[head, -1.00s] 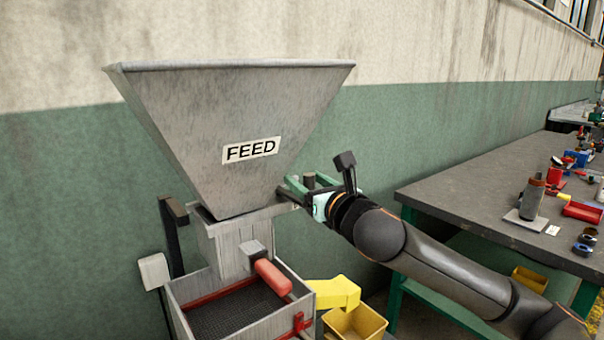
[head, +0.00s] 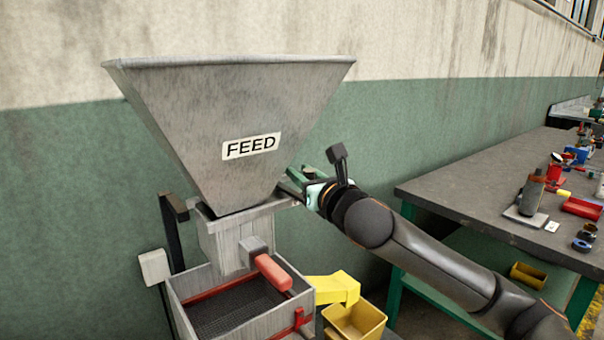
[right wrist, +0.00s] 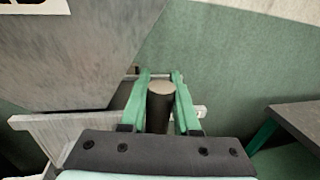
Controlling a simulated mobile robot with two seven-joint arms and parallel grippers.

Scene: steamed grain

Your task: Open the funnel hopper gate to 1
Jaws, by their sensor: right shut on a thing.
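The grey metal funnel hopper (head: 235,110) carries a FEED label (head: 251,147) and narrows to a wooden neck (head: 240,240). My right gripper (head: 292,182) is at the right side of the hopper's lower end, by the neck. In the right wrist view, its two green fingers (right wrist: 160,85) are shut on a dark upright cylindrical knob (right wrist: 160,108) with a light top. A thin light bar shows behind the fingertips. The gate plate itself is mostly hidden, so I cannot tell how far it stands open. My left gripper is not in view.
Below the neck is a wooden box with a dark mesh screen (head: 235,308) and a red-gripped handle (head: 273,272). A yellow chute (head: 333,288) stands over a yellow bin (head: 355,322). A cluttered grey workbench (head: 470,190) is at right. The green wall is behind.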

